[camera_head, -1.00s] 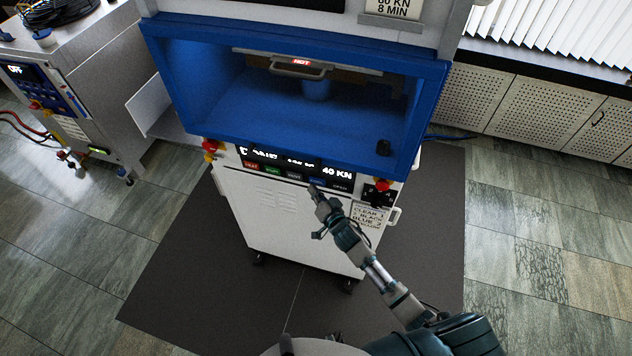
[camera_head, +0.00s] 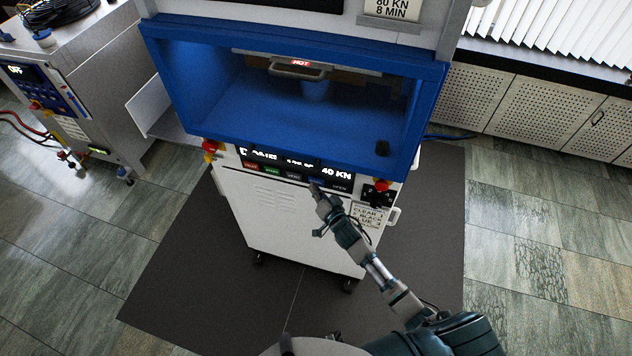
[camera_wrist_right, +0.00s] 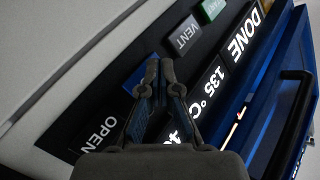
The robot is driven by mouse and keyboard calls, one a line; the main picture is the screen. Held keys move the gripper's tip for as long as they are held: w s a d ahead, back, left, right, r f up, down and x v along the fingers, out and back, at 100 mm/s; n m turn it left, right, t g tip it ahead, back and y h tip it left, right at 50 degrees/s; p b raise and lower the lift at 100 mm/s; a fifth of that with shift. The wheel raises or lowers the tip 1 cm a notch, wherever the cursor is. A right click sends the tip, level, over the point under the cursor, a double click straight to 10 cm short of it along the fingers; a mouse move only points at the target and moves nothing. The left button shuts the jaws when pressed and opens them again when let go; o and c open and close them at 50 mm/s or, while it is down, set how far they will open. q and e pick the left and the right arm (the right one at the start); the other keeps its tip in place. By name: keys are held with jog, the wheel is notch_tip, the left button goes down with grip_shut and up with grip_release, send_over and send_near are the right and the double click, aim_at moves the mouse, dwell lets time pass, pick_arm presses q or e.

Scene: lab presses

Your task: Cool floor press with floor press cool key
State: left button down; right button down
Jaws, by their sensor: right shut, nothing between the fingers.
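The floor press (camera_head: 290,225) is a white cabinet with a blue-framed chamber and a red HOT label under its top. Its front panel holds a row of keys. The blue cool key (camera_wrist_right: 138,78) lies between the VENT key (camera_wrist_right: 186,36) and the OPEN key (camera_wrist_right: 97,134); its lettering is hidden by my fingers. My right gripper (camera_head: 319,191) is shut and empty, with its fingertips at the blue key. In the wrist view the fingertips (camera_wrist_right: 160,72) overlap the key's edge; I cannot tell if they touch it. My left gripper is not in view.
Red knobs (camera_head: 381,185) sit at the panel's ends. A dark mat (camera_head: 190,270) lies under the press. Another machine (camera_head: 95,95) stands at the left, and perforated cabinets (camera_head: 520,110) line the right.

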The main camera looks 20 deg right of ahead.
jog(key=shift+w+d, duration=0.3)
jog(key=shift+w, duration=0.05)
dwell(0.7)
jog(key=shift+s+a+p, duration=0.45)
jog(key=shift+s+a, duration=0.05)
jog(key=shift+s, duration=0.25)
jog(key=shift+s+a+p, duration=0.5)
jog(key=shift+s+a, duration=0.25)
jog(key=shift+s, duration=0.3)
jog(key=shift+s+a+p, duration=0.45)
jog(key=shift+s+a, duration=0.25)
jog(key=shift+s, duration=0.3)
